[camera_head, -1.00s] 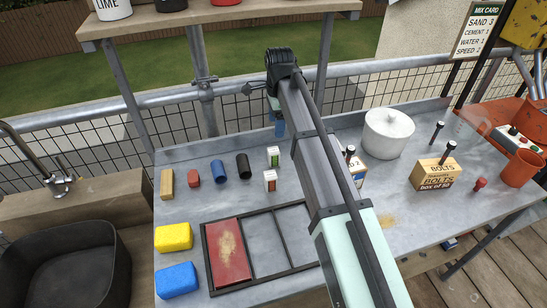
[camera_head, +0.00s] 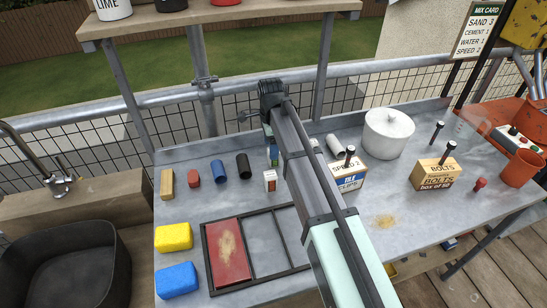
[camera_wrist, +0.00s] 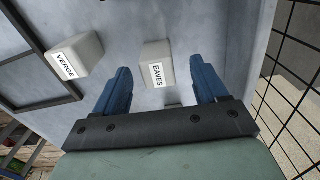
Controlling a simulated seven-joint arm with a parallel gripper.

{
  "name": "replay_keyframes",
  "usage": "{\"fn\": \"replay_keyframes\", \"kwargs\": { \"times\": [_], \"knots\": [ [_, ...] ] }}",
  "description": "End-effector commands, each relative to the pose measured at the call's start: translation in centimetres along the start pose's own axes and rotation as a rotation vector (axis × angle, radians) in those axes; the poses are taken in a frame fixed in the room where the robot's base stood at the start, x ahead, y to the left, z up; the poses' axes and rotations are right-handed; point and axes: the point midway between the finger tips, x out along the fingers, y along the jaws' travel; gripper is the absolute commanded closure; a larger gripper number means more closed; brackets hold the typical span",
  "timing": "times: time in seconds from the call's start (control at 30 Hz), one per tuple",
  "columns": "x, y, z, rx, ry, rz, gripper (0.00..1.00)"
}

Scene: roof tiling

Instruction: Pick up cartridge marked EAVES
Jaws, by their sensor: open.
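The cartridge marked EAVES (camera_wrist: 156,55) is a whitish block with a white label, lying on the grey bench in the wrist view. My gripper (camera_wrist: 160,66) is open, with one blue finger on each side of the cartridge in the picture. The fingers look apart from it, and their height above it is hard to judge. In the head view my arm and gripper mostly hide this cartridge. A similar block marked VERGE (camera_wrist: 75,57) lies to its left in the wrist view; it also shows in the head view (camera_head: 270,181).
A black divided frame (camera_head: 249,247) holding a red panel lies at the front. Blue (camera_head: 218,171), black (camera_head: 243,166) and red (camera_head: 193,174) pieces stand left of my gripper.

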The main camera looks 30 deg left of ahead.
Motion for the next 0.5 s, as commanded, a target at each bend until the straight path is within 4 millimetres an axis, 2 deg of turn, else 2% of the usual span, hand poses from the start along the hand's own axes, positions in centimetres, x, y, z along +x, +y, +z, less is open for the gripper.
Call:
{"fn": "replay_keyframes", "kwargs": {
  "times": [0.5],
  "knots": [
    [5.0,0.4,-0.7,0.000,0.000,0.001,0.28]
  ]
}}
